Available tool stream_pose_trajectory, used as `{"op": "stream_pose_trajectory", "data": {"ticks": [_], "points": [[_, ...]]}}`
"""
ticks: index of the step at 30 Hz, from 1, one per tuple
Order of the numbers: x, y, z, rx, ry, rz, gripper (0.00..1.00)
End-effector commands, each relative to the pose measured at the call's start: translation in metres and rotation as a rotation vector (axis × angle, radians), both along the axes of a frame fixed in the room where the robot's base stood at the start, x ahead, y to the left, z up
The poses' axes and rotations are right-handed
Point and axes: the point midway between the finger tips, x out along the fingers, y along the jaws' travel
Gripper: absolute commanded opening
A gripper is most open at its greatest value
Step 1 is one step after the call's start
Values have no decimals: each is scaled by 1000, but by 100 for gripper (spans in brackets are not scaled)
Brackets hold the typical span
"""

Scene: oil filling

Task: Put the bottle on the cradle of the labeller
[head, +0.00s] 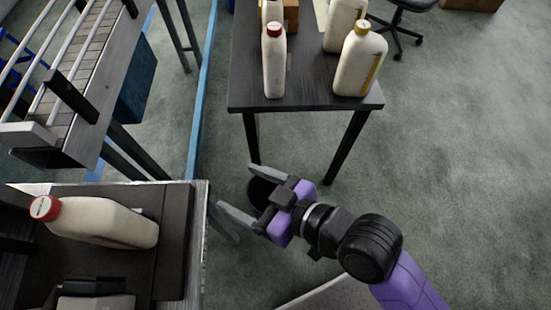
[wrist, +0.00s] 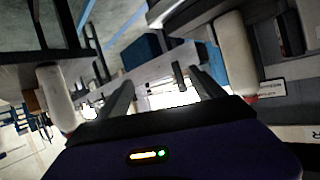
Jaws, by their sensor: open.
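A cream bottle with a red cap (head: 105,222) lies on its side on the dark top of the bench-mounted unit (head: 175,235) at the lower left of the head view. I cannot tell which part of this unit is the cradle. My gripper (head: 238,190) is open and empty, to the right of this bottle, over the gap beyond the bench edge. In the wrist view, nothing is between the fingers (wrist: 164,90). A pale bottle (wrist: 236,55) shows to their right and another (wrist: 55,95) to their left, both with red caps low.
A dark table (head: 310,88) at the top holds several upright bottles, including a red-capped one (head: 274,65) and a yellow-capped one (head: 360,62). A roller conveyor (head: 85,60) stands at upper left. Grey floor (head: 450,150) is clear at the right.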

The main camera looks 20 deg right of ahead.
Motion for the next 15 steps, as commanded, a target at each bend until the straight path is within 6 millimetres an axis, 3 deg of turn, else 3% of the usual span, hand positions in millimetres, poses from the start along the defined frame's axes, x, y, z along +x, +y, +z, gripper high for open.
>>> {"op": "stream_pose_trajectory", "data": {"ticks": [1,6,12,15], "points": [[-12,-22,-11,-6,10,-65,78],[-52,-83,-24,-20,-17,-262,78],[-112,-135,-18,-46,-66,-433,78],[-141,-149,-7,-56,-96,-487,78]]}}
